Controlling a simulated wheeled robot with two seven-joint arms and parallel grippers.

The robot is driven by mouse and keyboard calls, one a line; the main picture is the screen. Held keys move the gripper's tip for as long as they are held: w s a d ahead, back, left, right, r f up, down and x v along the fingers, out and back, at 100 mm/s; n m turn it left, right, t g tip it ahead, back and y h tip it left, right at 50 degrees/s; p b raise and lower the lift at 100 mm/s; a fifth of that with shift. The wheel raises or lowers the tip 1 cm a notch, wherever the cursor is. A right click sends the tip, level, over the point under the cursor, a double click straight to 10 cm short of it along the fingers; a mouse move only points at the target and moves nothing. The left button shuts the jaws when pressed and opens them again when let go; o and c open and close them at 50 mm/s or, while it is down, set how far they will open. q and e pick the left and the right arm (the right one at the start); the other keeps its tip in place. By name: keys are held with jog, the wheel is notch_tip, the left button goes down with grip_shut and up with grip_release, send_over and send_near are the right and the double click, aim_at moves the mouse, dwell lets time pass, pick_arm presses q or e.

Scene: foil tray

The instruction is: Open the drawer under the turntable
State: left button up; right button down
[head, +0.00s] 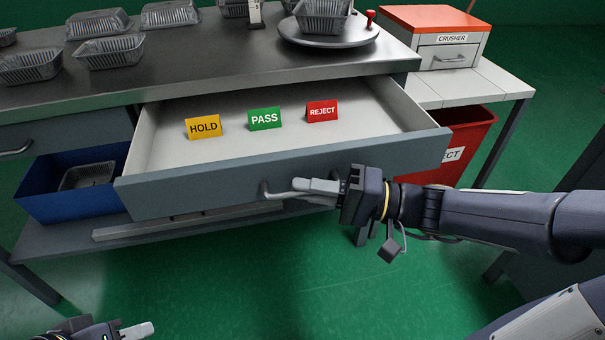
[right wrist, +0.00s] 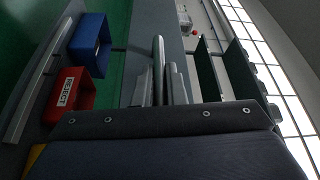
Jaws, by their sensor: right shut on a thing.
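The drawer (head: 215,187) under the turntable (head: 330,40) is pulled well out from the steel table. Its white inside holds a yellow HOLD card (head: 203,126), a green PASS card (head: 265,118) and a red REJECT card (head: 322,111), all standing. My right gripper (head: 300,188) is at the drawer front, shut on the drawer handle (head: 266,189). In the right wrist view its fingers (right wrist: 165,75) lie close together beside the grey drawer front. My left gripper (head: 140,330) shows only in part at the bottom left, away from the drawer; its jaw gap is unclear.
Several foil trays (head: 110,50) lie on the tabletop, and one sits on the turntable. A blue bin (head: 60,200) stands on the lower shelf at left. A red bin (head: 450,150) stands right of the drawer, below the crusher (head: 450,50). Green floor in front is clear.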

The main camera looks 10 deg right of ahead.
jog(key=shift+s, duration=0.9)
jog(key=c, duration=1.5)
grip_release()
jog(key=shift+d, duration=0.1)
jog(key=p+v, duration=0.1)
jog(key=v, duration=0.6)
jog(key=shift+s+d, duration=0.15)
jog(key=shift+d, duration=0.15)
